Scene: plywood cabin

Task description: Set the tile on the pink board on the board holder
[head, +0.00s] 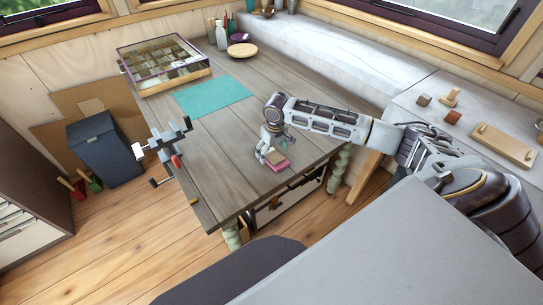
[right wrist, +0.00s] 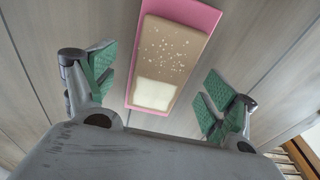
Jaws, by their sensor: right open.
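A pink board (right wrist: 185,15) lies on the wooden table under my right gripper; it also shows in the head view (head: 278,158). A tan, white-speckled piece with a cream patch, apparently the tile (right wrist: 165,50), lies on the board, leaving a pink rim at the edges. My right gripper (head: 271,151) is open above them, near the table's right front edge. In the right wrist view its green-padded fingers stand apart on either side of the board, not touching it. I cannot tell which thing is the board holder. My left gripper is not in view.
A teal mat (head: 213,95) and a glass-topped case (head: 165,62) are farther back on the table (head: 225,160). A grey vise (head: 168,148) is at its left edge. Bottles and a bowl (head: 242,51) stand at the back. Small wooden items and a wooden board (head: 503,146) lie on the right bench.

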